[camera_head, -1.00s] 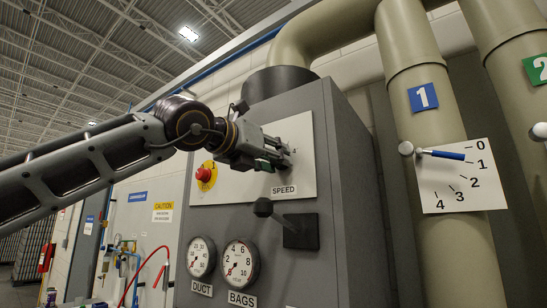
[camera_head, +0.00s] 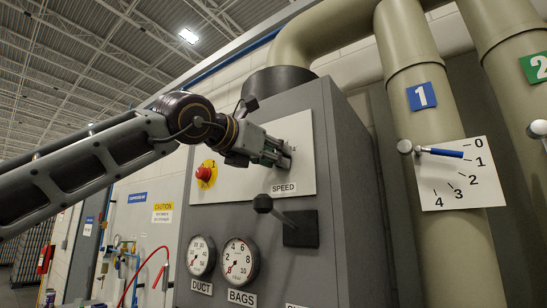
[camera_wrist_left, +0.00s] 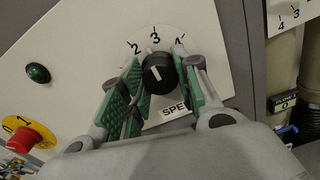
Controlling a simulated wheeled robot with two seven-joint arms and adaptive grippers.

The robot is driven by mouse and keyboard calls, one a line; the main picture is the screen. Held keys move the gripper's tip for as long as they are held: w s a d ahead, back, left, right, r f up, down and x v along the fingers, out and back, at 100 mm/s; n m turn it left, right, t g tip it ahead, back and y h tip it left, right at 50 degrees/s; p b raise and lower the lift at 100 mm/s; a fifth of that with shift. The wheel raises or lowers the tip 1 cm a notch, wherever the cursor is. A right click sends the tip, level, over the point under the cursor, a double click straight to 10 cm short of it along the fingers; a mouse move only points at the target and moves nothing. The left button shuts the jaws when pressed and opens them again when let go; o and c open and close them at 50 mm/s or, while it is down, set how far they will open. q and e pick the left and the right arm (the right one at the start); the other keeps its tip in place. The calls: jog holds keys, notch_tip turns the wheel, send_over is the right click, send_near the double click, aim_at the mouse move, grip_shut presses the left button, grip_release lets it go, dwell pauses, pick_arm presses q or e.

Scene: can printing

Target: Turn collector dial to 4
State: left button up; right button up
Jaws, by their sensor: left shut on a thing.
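The collector dial (camera_wrist_left: 158,74) is a round black knob with a white line, on a white plate (camera_head: 301,132) marked SPEED. In the left wrist view the numbers 2, 3 and 4 show around its top. The line points up and slightly left, near 3; the exact setting is hard to read. My left gripper (camera_head: 276,154) reaches the plate from the left, and its green-padded fingers (camera_wrist_left: 161,72) are shut on the dial from both sides. In the head view the gripper mostly hides the dial. My right gripper is not in view.
A black-knobbed lever (camera_head: 264,204) sticks out below SPEED. DUCT (camera_head: 202,256) and BAGS (camera_head: 239,261) gauges are lower. Pipe 1 carries a blue-handled lever (camera_head: 440,152) beside its scale.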

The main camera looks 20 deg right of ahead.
pick_arm(q)
jog(key=shift+m+t+p, duration=0.3)
jog(key=shift+m+p, duration=0.45)
jog(key=shift+m, duration=4.85)
jog(key=shift+y, duration=0.3)
jog(key=o, duration=1.1)
jog(key=shift+s, duration=0.1)
jog(key=shift+c, duration=0.2)
